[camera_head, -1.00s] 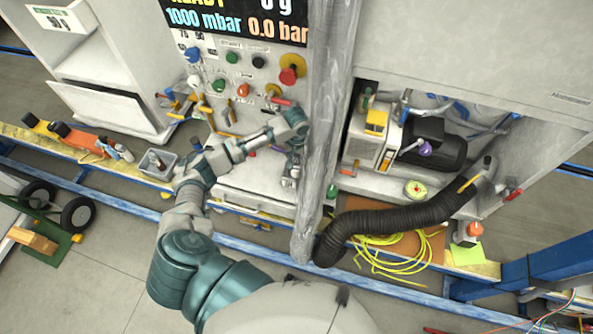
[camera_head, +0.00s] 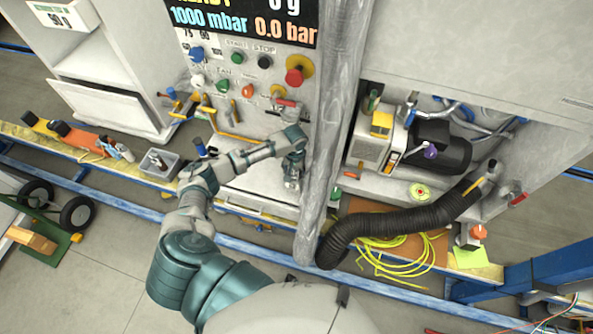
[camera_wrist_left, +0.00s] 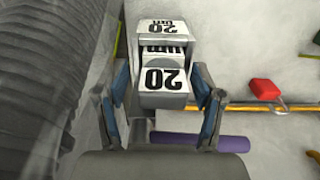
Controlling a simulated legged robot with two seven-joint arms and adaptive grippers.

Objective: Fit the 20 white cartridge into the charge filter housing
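In the left wrist view a white cartridge (camera_wrist_left: 164,78) with a black "20" sits between the fingers of my left gripper (camera_wrist_left: 163,95). A second white face with "20" (camera_wrist_left: 162,27) shows just beyond a striped strip; I cannot tell whether it is the same part. The fingers flank the cartridge, but whether both touch it is unclear. In the head view my left gripper (camera_head: 292,180) hangs low in front of the station's panel, left of a grey upright pipe. The cartridge is too small to make out there. I cannot identify the charge filter housing. My right gripper is out of view.
The grey pipe (camera_head: 325,150) stands close beside my left gripper. Behind are the knob panel (camera_head: 225,105) and a red-and-yellow stop button (camera_head: 296,72). A black corrugated hose (camera_head: 400,222) and yellow cable (camera_head: 395,255) lie right. A grey bin (camera_head: 160,165) stands left.

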